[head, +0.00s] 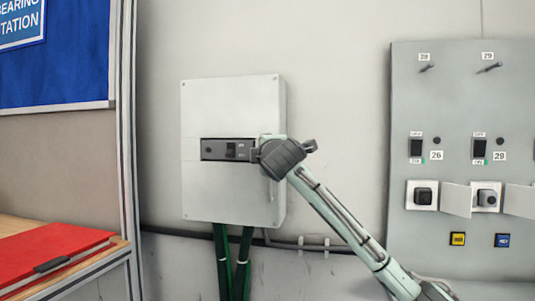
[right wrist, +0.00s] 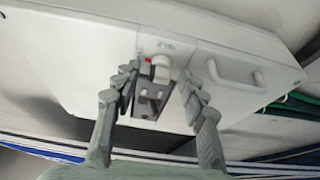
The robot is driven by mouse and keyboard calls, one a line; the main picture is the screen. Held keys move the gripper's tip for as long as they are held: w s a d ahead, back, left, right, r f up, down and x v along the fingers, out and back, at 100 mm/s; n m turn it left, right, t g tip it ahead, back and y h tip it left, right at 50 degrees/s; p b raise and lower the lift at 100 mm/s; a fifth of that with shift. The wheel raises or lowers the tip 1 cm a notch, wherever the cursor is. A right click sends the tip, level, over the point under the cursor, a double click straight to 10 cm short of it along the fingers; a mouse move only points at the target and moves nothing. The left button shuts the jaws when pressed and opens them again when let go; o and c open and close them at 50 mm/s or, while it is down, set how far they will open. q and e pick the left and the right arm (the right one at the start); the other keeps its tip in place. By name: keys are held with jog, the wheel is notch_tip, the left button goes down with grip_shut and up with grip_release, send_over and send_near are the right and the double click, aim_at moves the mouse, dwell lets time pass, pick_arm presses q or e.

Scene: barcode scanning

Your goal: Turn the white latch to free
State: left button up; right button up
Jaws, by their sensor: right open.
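A pale grey wall box (head: 230,105) hangs in the middle of the head view, with a dark grey strip panel (head: 215,150) across its front. My right gripper (head: 256,150) is at the right part of that panel; its wrist hides what lies behind it. In the right wrist view, my right gripper (right wrist: 161,80) is open. Its two fingers stand on either side of a small white latch (right wrist: 161,70), with a red mark just left of it. I cannot tell whether either finger touches the latch. My left gripper is in neither view.
A white handle (right wrist: 235,74) sits right of the latch in the right wrist view. A grey switch panel (head: 455,105) with open flaps is on the right wall. Green cables (head: 233,265) run below the box. A red folder (head: 50,262) lies on a table at left.

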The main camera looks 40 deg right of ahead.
jog(key=v, duration=1.1)
jog(key=shift+s, duration=0.2)
jog(key=shift+a, duration=0.1)
jog(key=w+a+f+m+g+y, duration=0.1)
jog(key=w+f, duration=0.3)
jog(key=f, duration=0.6)
jog(key=w+f+m+g+y, duration=0.1)
jog(key=w+f+g+y, duration=0.15)
jog(key=f, duration=0.65)
notch_tip(320, 180, down, 26)
jog(key=s+a+m+g+y, duration=0.1)
jog(key=a+m+g, duration=0.1)
jog(key=g, duration=0.1)
jog(key=s+a+f+m+g, duration=0.1)
jog(key=s+f, duration=0.3)
jog(key=f, duration=0.3)
jog(key=s+a+f+m+g+y, duration=0.1)
jog(key=s+f, duration=0.3)
jog(key=f, duration=0.4)
jog(key=s+a+f+m+g, duration=0.1)
jog(key=s+f, duration=0.3)
jog(key=f, duration=0.3)
jog(key=s+a+f+m+g, duration=0.2)
jog(key=s+f, duration=0.7)
jog(key=s, duration=0.3)
jog(key=s+a+f+m+g+y, duration=0.1)
jog(key=s+a+f+g, duration=0.1)
jog(key=s+f, duration=0.7)
jog(key=s, duration=0.2)
jog(key=shift+s+m, duration=0.4)
